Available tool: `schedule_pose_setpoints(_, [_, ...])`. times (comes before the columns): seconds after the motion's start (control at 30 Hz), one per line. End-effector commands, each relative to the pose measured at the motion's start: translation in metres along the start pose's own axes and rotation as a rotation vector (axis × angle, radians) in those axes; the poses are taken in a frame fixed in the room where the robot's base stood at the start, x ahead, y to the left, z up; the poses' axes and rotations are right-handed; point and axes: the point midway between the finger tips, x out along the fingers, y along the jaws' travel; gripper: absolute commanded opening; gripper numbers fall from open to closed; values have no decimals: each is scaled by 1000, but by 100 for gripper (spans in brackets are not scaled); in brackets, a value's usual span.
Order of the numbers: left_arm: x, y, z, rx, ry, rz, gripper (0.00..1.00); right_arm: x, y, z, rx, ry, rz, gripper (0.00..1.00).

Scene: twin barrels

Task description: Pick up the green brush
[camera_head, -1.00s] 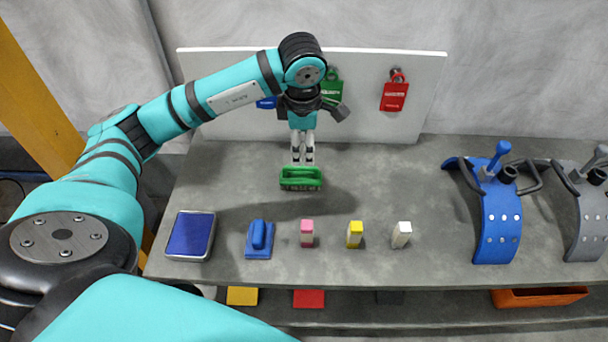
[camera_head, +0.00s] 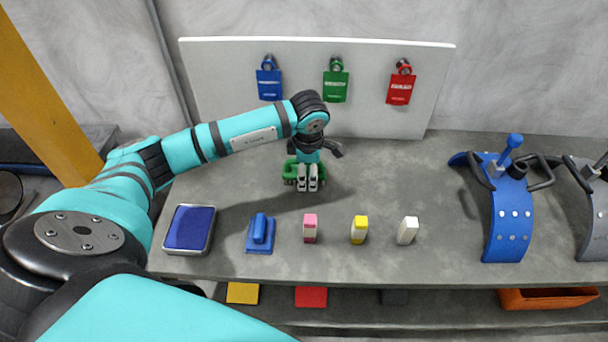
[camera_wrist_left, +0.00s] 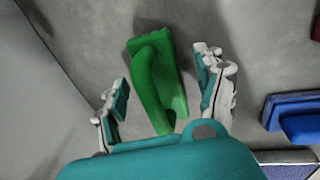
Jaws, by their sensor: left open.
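The green brush (camera_head: 290,172) sits on the grey tabletop, in front of the white board, and is partly hidden behind my left gripper (camera_head: 308,184) in the head view. In the left wrist view the green brush (camera_wrist_left: 157,82) shows with its handle side up, lying between the two spread fingers of my left gripper (camera_wrist_left: 165,90). The fingers are open, and a gap shows between each finger and the brush. My right gripper is in neither view.
A blue pad in a tray (camera_head: 189,229), a blue brush (camera_head: 260,233) and pink (camera_head: 310,228), yellow (camera_head: 359,229) and white (camera_head: 408,230) blocks line the front. A blue curved stand (camera_head: 508,215) is at right. The white board (camera_head: 215,85) holds coloured padlocks.

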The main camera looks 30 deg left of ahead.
Motion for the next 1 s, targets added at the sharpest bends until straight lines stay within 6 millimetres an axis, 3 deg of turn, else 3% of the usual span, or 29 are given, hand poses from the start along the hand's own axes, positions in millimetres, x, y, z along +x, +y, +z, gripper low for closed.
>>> schedule_pose_setpoints(0.13, [16,0,0,0,-1,-1,71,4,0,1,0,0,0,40])
schedule_pose_setpoints(0.4, [17,0,0,0,-1,0,69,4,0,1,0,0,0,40])
schedule_pose_setpoints(0.9, [16,0,0,0,-1,1,4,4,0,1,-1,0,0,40])
schedule_pose_setpoints(1.0, [16,0,0,0,-1,1,4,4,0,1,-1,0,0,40])
